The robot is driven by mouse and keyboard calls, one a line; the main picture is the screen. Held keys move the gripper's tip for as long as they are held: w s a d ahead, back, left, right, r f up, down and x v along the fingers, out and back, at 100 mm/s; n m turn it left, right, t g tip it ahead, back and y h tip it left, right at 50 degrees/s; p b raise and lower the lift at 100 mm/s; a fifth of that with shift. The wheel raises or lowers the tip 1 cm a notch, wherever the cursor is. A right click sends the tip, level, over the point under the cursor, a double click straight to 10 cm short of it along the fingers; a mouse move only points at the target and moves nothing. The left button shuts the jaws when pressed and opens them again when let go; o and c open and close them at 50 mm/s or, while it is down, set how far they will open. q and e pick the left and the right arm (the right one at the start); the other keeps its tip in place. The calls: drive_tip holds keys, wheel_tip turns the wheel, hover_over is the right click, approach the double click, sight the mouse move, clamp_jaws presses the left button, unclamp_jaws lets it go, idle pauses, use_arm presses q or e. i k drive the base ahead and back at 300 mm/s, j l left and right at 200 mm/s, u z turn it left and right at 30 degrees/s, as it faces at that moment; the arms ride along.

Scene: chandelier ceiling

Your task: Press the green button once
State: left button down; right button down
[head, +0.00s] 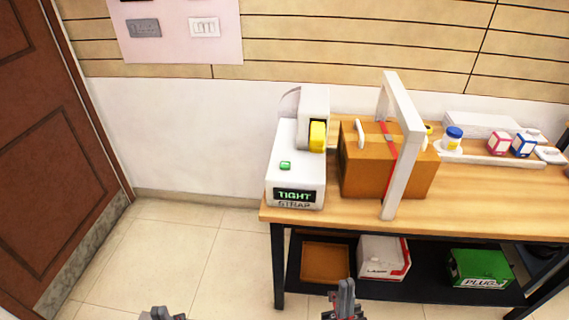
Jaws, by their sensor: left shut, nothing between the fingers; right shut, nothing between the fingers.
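The green button (285,166) is a small raised block on the sloped top of a white strapping machine (283,147). The machine stands at the left end of the wooden table, and its dark display (294,196) reads "TIGHT" in green above the word "STRAP". My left gripper (160,313) shows only at the bottom edge, left of the table, and is shut. My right gripper (346,288) is shut and empty at the bottom, in front of the table and well below the button. Both are apart from the machine.
A brown box (360,178) with a red strap stands under a white arch (393,190) right of the machine. Small boxes and a blue-lidded jar (453,140) are further right. The lower shelf holds an orange tray (325,262), a white box (383,262) and a green box (480,268). Floor is clear at left.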

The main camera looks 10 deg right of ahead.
sight(284, 165)
drive_tip(key=i+j+z, duration=0.1)
drive_tip(key=z, duration=0.7)
drive_tip(key=i+j+z, duration=0.15)
drive_tip(key=j+z, duration=0.3)
drive_tip(key=j, duration=0.2)
drive_tip(key=j+z, duration=0.4)
drive_tip(key=j, duration=0.25)
drive_tip(key=j+z, duration=0.1)
drive_tip(key=j, duration=1.2)
